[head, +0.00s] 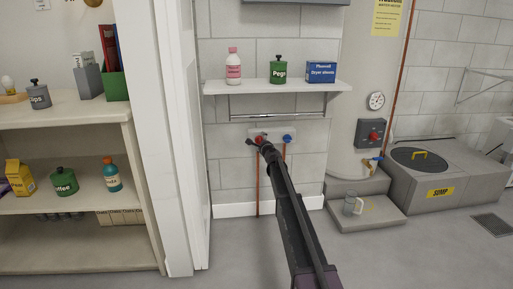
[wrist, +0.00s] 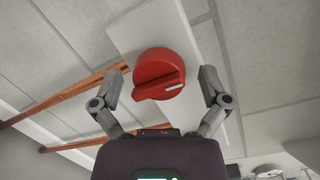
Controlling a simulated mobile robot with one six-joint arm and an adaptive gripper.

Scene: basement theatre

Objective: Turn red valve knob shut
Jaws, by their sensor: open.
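A round red valve knob (wrist: 158,72) with a raised grip bar sits on a white plate (wrist: 138,30) on the wall. In the wrist view its bar runs nearly sideways, with a white mark near its right end. My gripper (wrist: 161,78) is open, with one finger on each side of the knob; I see gaps on both sides and cannot tell how deep the fingers reach. In the head view my gripper (head: 256,143) is at the wall plate below the shelf and partly hides the red knob (head: 261,136).
A blue knob (head: 288,138) is right of the red one, with copper pipes (head: 258,185) below. A shelf (head: 285,87) with a bottle, canister and box is above. Another red knob (head: 374,135) is on a grey box to the right. A white door frame (head: 172,130) stands left.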

